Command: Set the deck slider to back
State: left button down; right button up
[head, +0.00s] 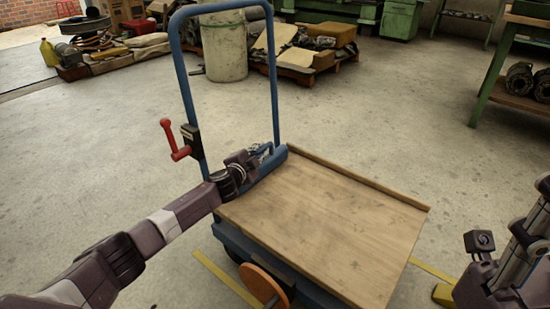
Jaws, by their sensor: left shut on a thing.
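A blue trolley carries a flat wooden deck (325,225) with a raised lip along its far right side. Its tall blue handle frame (274,85) stands at the deck's far left end. My left gripper (263,151) is at the foot of this frame, by the deck's edge, shut on a small part there. The fingers largely hide that part, and I cannot make out a separate deck slider or its setting. A red crank (176,145) sits on the frame's left post, apart from the gripper. My right arm shows at the right edge, but its gripper cannot be made out.
An orange disc (263,284) is at the trolley's near side. Yellow floor strips (224,276) lie beside it. A pale drum (225,48) and a loaded pallet (308,62) stand behind. A green bench (497,62) is at the right. The floor left of the trolley is clear.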

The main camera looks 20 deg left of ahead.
pick_arm(q)
jog(key=shift+w+a+r, duration=0.1)
jog(key=shift+w+a, duration=0.1)
jog(key=shift+a, duration=0.35)
jog(key=shift+w+a+r, duration=0.1)
jog(key=shift+w+a, duration=0.05)
jog(key=shift+a, duration=0.35)
jog(key=c, duration=1.9)
grip_release()
jog(key=shift+a+f, duration=0.1)
jog(key=shift+c, duration=0.2)
jog(key=shift+f, duration=0.1)
jog(key=shift+v, duration=6.05)
